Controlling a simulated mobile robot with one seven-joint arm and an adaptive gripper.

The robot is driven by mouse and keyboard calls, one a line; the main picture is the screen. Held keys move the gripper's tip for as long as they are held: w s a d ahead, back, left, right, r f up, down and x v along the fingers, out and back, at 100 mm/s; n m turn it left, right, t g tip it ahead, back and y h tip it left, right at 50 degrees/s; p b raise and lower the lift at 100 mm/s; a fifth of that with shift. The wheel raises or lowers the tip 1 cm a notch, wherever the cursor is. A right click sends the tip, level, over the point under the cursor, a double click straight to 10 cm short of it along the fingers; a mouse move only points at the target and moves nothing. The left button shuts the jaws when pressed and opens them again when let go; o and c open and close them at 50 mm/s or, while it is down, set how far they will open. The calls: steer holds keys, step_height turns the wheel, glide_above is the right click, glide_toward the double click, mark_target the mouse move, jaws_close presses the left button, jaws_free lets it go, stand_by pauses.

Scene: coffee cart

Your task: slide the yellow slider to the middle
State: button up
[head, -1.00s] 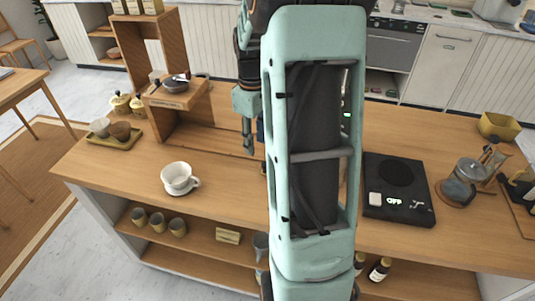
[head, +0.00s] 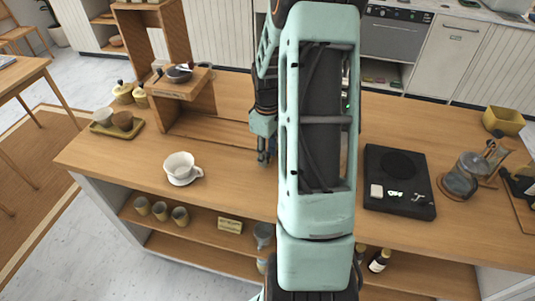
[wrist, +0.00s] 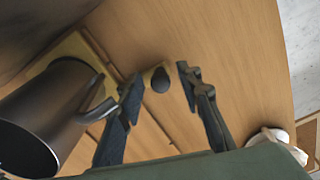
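In the wrist view, a small pale yellow-tan piece with a dark rounded knob (wrist: 160,80) shows between my fingertips; I take it to be the yellow slider. My gripper (wrist: 159,84) is open, with one finger on each side of the knob and visible gaps to it. In the head view my gripper (head: 264,157) points down at the wooden counter, just right of the wooden stand. My arm covers the area beside it there, so the slider cannot be made out in that view.
A dark metal pitcher (wrist: 45,115) stands close left of my fingers in the wrist view. A white cup (head: 180,166) sits on the counter's left front. The wooden stand (head: 190,125) is left of my gripper. A black hot plate (head: 399,205) lies right of my arm.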

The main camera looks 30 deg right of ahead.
steer(key=shift+f, duration=0.2)
jaws_close()
stand_by(0.4)
steer(key=w+a, duration=0.4)
steer(key=w+a+b, duration=0.1)
steer(key=w+a, duration=0.3)
steer(key=w, duration=0.1)
steer(key=w+a, duration=0.4)
steer(key=shift+w+b, duration=0.25)
steer(key=shift+b, duration=0.15)
